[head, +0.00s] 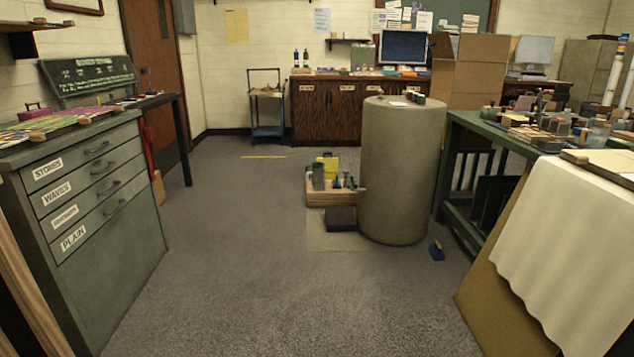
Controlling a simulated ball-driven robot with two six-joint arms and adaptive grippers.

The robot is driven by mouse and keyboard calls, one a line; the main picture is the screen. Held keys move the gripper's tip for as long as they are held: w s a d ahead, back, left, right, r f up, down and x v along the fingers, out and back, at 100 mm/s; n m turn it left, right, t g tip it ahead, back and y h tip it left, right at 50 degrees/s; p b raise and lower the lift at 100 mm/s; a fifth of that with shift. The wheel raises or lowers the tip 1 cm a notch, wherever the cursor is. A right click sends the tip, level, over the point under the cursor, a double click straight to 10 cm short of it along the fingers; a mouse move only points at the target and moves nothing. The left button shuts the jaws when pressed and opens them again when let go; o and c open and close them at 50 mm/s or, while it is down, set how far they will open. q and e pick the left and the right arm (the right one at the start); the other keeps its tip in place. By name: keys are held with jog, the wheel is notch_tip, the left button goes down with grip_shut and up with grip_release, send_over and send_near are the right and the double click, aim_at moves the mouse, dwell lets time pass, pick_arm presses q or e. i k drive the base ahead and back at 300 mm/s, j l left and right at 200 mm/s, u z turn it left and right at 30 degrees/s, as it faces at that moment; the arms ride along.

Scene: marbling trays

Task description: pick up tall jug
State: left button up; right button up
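I cannot make out a tall jug for certain. A small grey upright container (318,177) stands in a low wooden crate on the floor by the big grey cylinder, but it is too small to tell what it is. A pale glass-like vessel (600,134) stands among the clutter on the right-hand bench, also too small to name surely. Neither of my grippers shows in the head view.
A wide grey cylinder (394,190) stands right of centre, with the wooden crate (330,200) beside it. A drawer cabinet (115,225) is at left. A green bench (480,125) and cloth-draped board (560,245) are at right. The carpet between is mostly clear.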

aim_at(318, 173)
jog(key=i+u, duration=0.35)
jog(key=i, duration=0.75)
jog(key=i+l, duration=0.1)
jog(key=i, duration=2.5)
jog(key=i+j, duration=0.1)
jog(key=i, duration=1)
jog(key=i+j+u, duration=0.1)
jog(key=i, duration=1.05)
jog(key=i+j+z, duration=0.1)
jog(key=i+z, duration=0.2)
jog(key=i, duration=0.2)
jog(key=i+j+z, duration=0.3)
jog(key=i, duration=0.15)
jog(key=i+l, duration=0.05)
jog(key=l, duration=0.05)
